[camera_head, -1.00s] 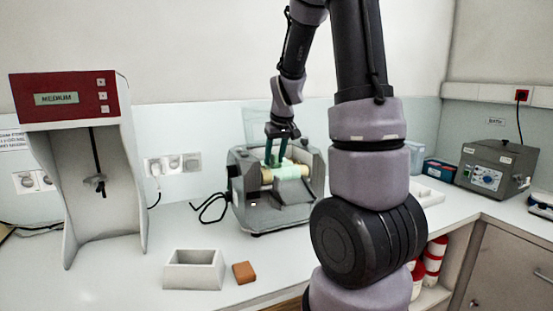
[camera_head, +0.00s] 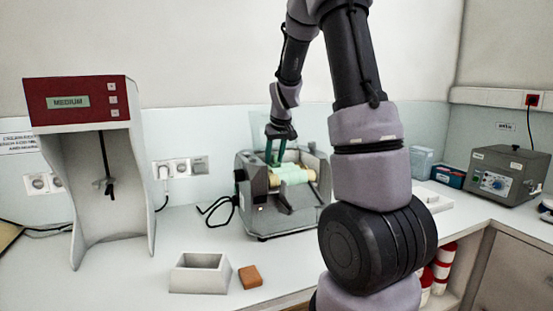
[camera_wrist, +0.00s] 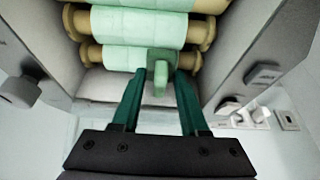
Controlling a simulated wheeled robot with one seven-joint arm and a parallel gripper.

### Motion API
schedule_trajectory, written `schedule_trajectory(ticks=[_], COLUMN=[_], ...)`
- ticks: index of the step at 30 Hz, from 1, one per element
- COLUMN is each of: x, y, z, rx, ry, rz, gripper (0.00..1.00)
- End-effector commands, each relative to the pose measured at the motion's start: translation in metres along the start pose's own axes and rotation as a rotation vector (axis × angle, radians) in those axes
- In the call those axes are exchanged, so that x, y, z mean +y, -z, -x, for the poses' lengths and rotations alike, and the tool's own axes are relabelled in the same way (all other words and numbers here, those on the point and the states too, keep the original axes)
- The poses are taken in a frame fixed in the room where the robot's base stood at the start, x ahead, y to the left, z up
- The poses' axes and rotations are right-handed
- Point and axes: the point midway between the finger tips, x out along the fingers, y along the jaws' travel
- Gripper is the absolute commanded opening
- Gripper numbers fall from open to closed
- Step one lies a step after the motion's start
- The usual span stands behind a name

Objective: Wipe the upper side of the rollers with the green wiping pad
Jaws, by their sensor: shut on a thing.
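The grey three-roller mill (camera_head: 262,216) stands on the bench against the back wall. Its rollers (camera_wrist: 205,48) have tan ends and a pale mint-green layer over their middles. The rollers also show in the head view (camera_head: 310,173). My gripper (camera_wrist: 161,80) is shut on the green wiping pad (camera_wrist: 160,66), whose upright grip sits between the green fingertips. The pad is over the roller at the bottom of the wrist view, near its middle. Its underside is hidden, so contact is unclear. In the head view, my gripper (camera_head: 275,158) reaches down into the mill from above.
The mill's side walls (camera_wrist: 262,55) stand close on both sides of the rollers. A white open box (camera_head: 198,275) and a brown block (camera_head: 250,277) lie in front. A red-topped mixer stand (camera_head: 85,101) is at left, a grey device (camera_head: 506,174) at right.

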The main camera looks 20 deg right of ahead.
Motion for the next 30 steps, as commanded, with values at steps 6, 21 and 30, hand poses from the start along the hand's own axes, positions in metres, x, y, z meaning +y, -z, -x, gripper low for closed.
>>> schedule_trajectory(ticks=[6, 21, 30], x=[0.000, 0.000, 0.000], y=[0.010, -0.009, 0.009], z=[-0.005, 0.005, -0.006], rx=[-0.002, -0.001, -0.002], ry=[0.000, 0.000, 0.000], rz=[0.000, 0.001, 0.000], gripper=[0.00, 0.00, 0.00])
